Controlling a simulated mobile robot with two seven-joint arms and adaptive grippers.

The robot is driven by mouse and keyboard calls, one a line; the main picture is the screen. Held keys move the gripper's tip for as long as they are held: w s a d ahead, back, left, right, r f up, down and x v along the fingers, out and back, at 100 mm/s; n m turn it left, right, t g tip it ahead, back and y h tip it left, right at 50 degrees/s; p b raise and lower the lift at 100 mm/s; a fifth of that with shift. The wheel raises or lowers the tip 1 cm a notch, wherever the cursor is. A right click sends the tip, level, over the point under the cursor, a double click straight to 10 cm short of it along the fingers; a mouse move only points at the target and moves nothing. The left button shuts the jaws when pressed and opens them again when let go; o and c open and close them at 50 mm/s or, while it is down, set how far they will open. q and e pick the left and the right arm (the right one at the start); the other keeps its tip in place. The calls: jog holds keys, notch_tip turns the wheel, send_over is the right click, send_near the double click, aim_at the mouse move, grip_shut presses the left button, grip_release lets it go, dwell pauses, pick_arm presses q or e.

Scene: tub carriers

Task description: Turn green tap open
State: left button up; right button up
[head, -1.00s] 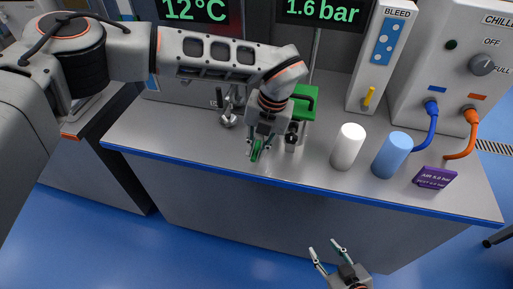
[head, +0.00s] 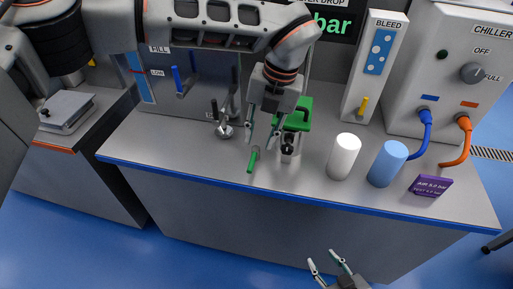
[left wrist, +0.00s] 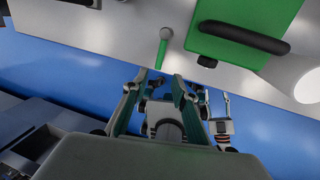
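The green tap handle (head: 252,161) is a short green lever near the front of the grey bench top, pointing toward the front edge. In the left wrist view the green lever (left wrist: 161,52) hangs from a grey round pivot, just beyond my fingertips. My left gripper (head: 262,138) is open and empty, above and behind the lever in the head view, apart from it as far as I can tell. It also shows open in the left wrist view (left wrist: 159,78). My right gripper (head: 323,257) is open and empty in front of the bench.
A green box (head: 300,112) with a black handle stands close right of my left gripper. A metal fitting (head: 224,130) is to its left. Bench top left is clear.

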pick_arm(q)
jog(key=shift+d+r, duration=0.2)
jog(key=shift+r, duration=0.85)
